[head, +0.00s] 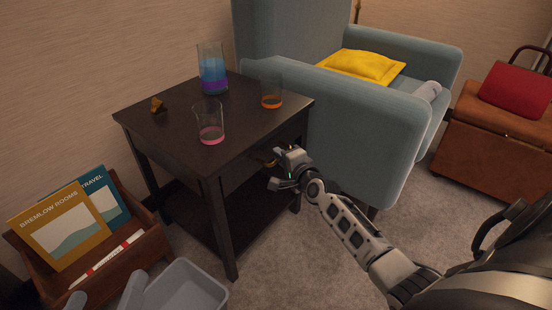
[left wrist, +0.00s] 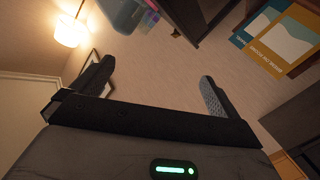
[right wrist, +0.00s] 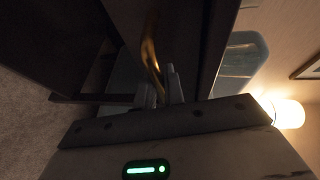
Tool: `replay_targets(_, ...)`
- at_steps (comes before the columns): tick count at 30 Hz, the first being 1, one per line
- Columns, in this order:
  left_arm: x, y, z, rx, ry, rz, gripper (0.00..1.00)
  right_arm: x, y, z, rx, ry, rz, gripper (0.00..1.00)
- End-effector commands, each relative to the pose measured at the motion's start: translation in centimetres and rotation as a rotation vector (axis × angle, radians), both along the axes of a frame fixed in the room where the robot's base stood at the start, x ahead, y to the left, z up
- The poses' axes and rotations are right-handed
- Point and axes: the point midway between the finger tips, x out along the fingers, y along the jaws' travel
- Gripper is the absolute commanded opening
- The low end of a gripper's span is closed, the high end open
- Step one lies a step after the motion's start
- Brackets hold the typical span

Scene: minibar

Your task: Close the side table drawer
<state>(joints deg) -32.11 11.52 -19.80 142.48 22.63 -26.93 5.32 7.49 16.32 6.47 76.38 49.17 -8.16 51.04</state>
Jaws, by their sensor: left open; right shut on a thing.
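The dark wooden side table (head: 170,112) stands left of centre in the head view. Its drawer front (head: 240,170) is on the face towards the right; whether it stands out from the table is hard to tell. My right gripper (head: 277,172) is at that face, shut on the brass drawer handle (head: 269,163). The handle also shows in the right wrist view (right wrist: 151,62), between the fingertips of my right gripper (right wrist: 162,88). My left gripper (left wrist: 155,80) is open and empty in the left wrist view.
A blue-filled pitcher (head: 212,72), a pink-bottomed glass (head: 209,125), an orange-bottomed glass (head: 271,95) and a small brass object (head: 158,105) stand on the tabletop. A blue armchair (head: 365,135) is close behind right. A book crate (head: 130,255) and grey bin (head: 190,290) stand front left.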

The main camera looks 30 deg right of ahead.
Motion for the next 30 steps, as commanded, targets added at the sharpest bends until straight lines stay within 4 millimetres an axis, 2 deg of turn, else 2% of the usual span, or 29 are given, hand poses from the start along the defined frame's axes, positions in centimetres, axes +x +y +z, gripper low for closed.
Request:
replay_targets(4, 0.0, 0.0, -0.1, 0.001, 0.000, -0.001, 1.00, 0.3, 0.3, 0.4, 0.001, -0.008, 0.004, 0.00)
replay_targets(5, 0.0, 0.0, -0.1, 0.001, 0.000, -0.001, 1.00, 0.3, 0.3, 0.4, 0.001, -0.008, 0.005, 0.16)
replay_targets(6, 0.0, 0.0, -0.1, 0.001, 0.000, -0.001, 1.00, 0.3, 0.3, 0.3, 0.001, -0.008, 0.005, 0.27)
replay_targets(7, 0.0, 0.0, -0.1, 0.001, 0.000, -0.001, 1.00, 0.3, 0.3, 0.3, 0.001, -0.008, 0.005, 0.32)
replay_targets(16, 0.0, 0.0, 0.2, 0.000, -0.005, 0.001, 1.00, 0.1, 0.3, 0.3, 0.002, -0.005, 0.005, 0.32)
replay_targets(20, 0.1, 0.2, 0.9, 0.019, -0.014, 0.005, 1.00, -1.1, 0.4, 0.6, 0.002, -0.003, 0.005, 0.32)
replay_targets(23, 0.2, 0.3, 1.3, 0.057, -0.016, 0.010, 1.00, -2.9, 0.5, 1.0, 0.001, -0.001, 0.005, 0.32)
replay_targets(25, 0.0, 0.5, 0.1, 0.106, 0.010, 0.009, 1.00, -4.5, 0.7, 1.3, 0.000, -0.001, 0.005, 0.32)
replay_targets(30, -0.1, 0.9, -0.5, 0.187, 0.023, 0.015, 1.00, -8.7, 1.1, 2.1, 0.000, -0.001, 0.006, 0.32)
